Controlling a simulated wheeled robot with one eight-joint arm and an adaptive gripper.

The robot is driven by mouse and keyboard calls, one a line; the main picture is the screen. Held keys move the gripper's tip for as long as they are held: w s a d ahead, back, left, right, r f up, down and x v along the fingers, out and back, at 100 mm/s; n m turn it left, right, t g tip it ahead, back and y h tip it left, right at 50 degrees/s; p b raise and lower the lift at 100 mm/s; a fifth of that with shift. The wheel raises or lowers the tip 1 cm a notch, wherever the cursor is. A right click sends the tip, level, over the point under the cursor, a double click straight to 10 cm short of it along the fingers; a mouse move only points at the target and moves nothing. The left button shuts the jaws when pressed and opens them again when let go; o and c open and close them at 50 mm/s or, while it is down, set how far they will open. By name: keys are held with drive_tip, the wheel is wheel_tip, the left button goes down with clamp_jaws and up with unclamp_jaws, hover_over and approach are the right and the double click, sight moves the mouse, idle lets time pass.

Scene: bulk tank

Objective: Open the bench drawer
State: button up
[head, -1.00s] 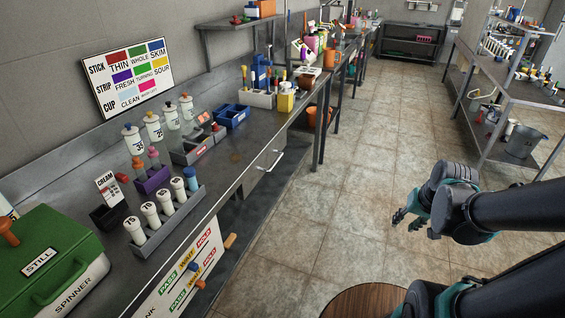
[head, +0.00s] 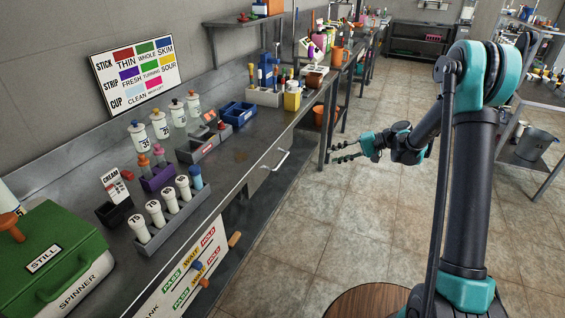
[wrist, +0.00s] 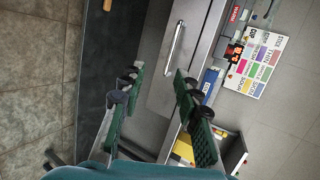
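The bench drawer (head: 262,176) is set in the front of the grey bench (head: 235,160) and looks shut. Its pale bar handle (head: 281,160) also shows in the wrist view (wrist: 174,48), ahead of my fingers. The drawer front (wrist: 160,92) fills the middle of the wrist view, partly behind the fingers. My gripper (head: 345,152) is out over the aisle, to the right of the handle and apart from it. In the wrist view my gripper (wrist: 160,72) has its two green-padded fingers wide apart, with nothing between them.
A bench leg (head: 325,135) stands near my fingertips in the head view. An orange bucket (head: 325,115) sits under the far bench. The tiled aisle floor (head: 300,245) before the drawer is clear.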

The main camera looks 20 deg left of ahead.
drive_tip(key=w+a+f+n+g+y, duration=0.1)
drive_tip(key=w+a+f+g+y, duration=0.15)
drive_tip(key=a+f, duration=0.2)
approach(282, 160)
drive_tip(key=x, duration=1)
drive_tip(key=shift+w+f, duration=0.15)
drive_tip(key=shift+f, duration=0.2)
clamp_jaws()
